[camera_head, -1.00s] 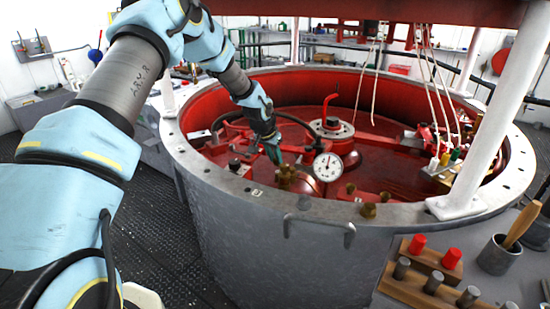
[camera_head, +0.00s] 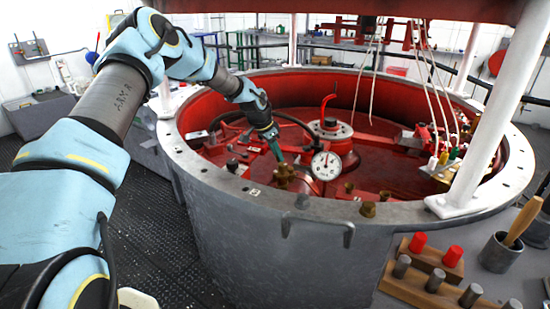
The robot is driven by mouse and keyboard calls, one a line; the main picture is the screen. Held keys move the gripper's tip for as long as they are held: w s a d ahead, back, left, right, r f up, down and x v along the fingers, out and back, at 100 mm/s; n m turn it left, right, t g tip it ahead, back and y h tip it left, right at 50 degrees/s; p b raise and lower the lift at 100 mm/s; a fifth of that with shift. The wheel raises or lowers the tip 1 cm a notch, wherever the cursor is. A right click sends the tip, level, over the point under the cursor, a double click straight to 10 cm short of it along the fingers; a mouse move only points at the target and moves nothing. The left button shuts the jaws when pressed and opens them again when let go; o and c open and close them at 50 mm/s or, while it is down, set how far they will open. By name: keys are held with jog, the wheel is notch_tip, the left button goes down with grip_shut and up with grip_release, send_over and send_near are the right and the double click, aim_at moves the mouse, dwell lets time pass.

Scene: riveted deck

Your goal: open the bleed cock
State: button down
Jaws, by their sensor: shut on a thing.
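The bleed cock (camera_head: 285,178) is a small brass fitting standing inside the red vessel, near its front rim. My gripper (camera_head: 280,160) reaches down from the upper left, its teal fingers at the top of the brass fitting. It is shut on the bleed cock, though the fingertips are small and the exact hold is hard to make out. How far the cock is turned cannot be told from this view.
A round white gauge (camera_head: 326,166) stands close to the right of the cock. The grey vessel rim (camera_head: 240,196) surrounds the work. A white post (camera_head: 490,125) rises at right. A wooden peg block (camera_head: 425,288) sits at lower right.

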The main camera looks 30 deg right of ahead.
jog(key=shift+w+d+m+g+b, duration=0.15)
jog(key=shift+d+m+g+b, duration=0.15)
jog(key=shift+d+m+b, duration=0.5)
jog(key=shift+a+m, duration=0.2)
jog(key=shift+m, duration=0.1)
jog(key=shift+p, duration=0.3)
jog(key=c, duration=0.7)
grip_release()
jog(key=b+v, duration=0.3)
jog(key=v, duration=0.7)
jog(key=shift+r, duration=0.4)
jog(key=shift+w+a, duration=0.1)
jog(key=shift+a, duration=0.05)
